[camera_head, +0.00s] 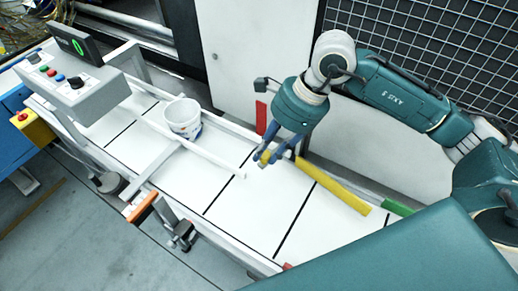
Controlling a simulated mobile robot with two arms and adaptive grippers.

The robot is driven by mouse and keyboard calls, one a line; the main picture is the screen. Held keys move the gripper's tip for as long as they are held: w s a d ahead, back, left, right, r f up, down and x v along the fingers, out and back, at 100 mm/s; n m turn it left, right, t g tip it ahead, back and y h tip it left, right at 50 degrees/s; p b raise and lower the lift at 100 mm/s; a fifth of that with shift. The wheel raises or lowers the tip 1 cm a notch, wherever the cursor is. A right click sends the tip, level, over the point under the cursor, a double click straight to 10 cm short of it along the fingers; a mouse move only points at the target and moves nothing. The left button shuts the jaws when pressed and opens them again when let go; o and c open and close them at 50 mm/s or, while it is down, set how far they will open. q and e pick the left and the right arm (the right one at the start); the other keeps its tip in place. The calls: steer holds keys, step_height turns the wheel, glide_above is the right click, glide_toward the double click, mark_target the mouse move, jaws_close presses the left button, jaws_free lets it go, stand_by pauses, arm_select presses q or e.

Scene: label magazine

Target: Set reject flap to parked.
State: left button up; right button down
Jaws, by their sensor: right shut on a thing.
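A long yellow flap (333,186) lies along the far edge of the white conveyor (240,199), slanting from the right gripper down to the right. My right gripper (267,157) reaches down from the upper right. Its blue fingers are shut on a yellow piece at the flap's upper left end; the fingers partly hide how this piece joins the flap. A red marker (261,118) stands behind the gripper, and a green marker (397,207) lies by the flap's lower right end. My left gripper is not in view.
A white bucket (183,118) stands on the conveyor to the left, beside a white guide rail (190,140). A control box (72,90) with buttons and a display is at the upper left. A mesh fence (430,50) stands behind my right arm.

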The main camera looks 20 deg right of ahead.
steer(key=shift+s+d+r+n+g+b, duration=0.1)
steer(key=shift+s+d+n+g+b, duration=0.1)
steer(key=shift+s+d+n+b, duration=0.35)
steer(key=shift+s+d+n+g+b, duration=0.2)
steer(key=shift+s+d+n+b, duration=0.1)
steer(key=shift+s+n+b, duration=0.4)
steer(key=c, duration=1.6)
jaws_free()
steer(key=shift+o, duration=0.7)
steer(key=shift+s, duration=0.15)
steer(key=v, duration=1.2)
